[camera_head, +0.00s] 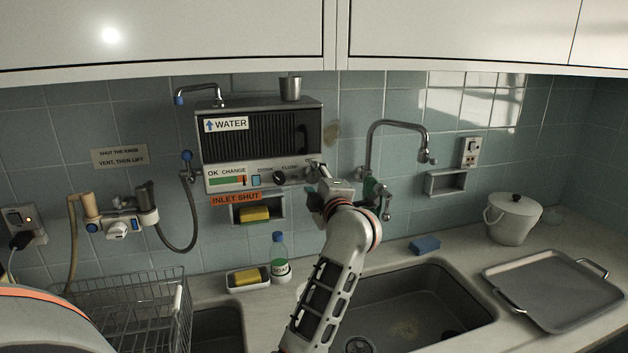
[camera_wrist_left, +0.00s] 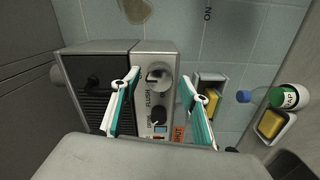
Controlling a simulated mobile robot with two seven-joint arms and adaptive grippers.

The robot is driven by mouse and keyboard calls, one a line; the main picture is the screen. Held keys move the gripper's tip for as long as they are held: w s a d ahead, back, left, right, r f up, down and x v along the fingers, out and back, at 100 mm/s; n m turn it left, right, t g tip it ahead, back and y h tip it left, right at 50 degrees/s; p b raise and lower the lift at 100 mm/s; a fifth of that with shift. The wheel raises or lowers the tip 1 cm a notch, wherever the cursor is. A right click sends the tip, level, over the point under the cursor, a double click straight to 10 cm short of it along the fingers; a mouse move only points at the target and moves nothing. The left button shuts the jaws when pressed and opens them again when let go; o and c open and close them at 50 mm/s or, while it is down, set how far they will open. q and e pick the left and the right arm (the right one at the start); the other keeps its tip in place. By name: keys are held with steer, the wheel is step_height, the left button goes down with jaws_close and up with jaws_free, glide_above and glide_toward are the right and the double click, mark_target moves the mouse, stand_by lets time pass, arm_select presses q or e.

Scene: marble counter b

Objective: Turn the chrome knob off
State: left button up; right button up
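The wall-mounted water unit (camera_head: 262,120) has a green and red gauge, a black knob (camera_head: 279,177) and a chrome knob (camera_head: 314,167) along its lower front. In the left wrist view the chrome knob (camera_wrist_left: 160,73) is a round, shiny disc beside the lettering FLUSH, with the black knob (camera_wrist_left: 158,114) nearby. My left gripper (camera_head: 317,184) is at the unit's lower right corner and partly covers the chrome knob. In the wrist view its two teal fingers (camera_wrist_left: 159,77) are spread on either side of the chrome knob, with visible gaps. My right gripper is out of view.
A chrome faucet (camera_head: 370,150) stands just right of the gripper. Below are a soap niche (camera_head: 280,207), a green-labelled bottle (camera_head: 280,262), a sink (camera_head: 450,315) and a wire rack (camera_head: 125,300). A metal cup (camera_head: 290,88) stands on the unit.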

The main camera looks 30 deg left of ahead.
arm_select(q)
steer(key=v, duration=0.7)
steer(key=shift+s+d, duration=0.15)
steer(key=shift+s, duration=0.05)
stand_by(0.6)
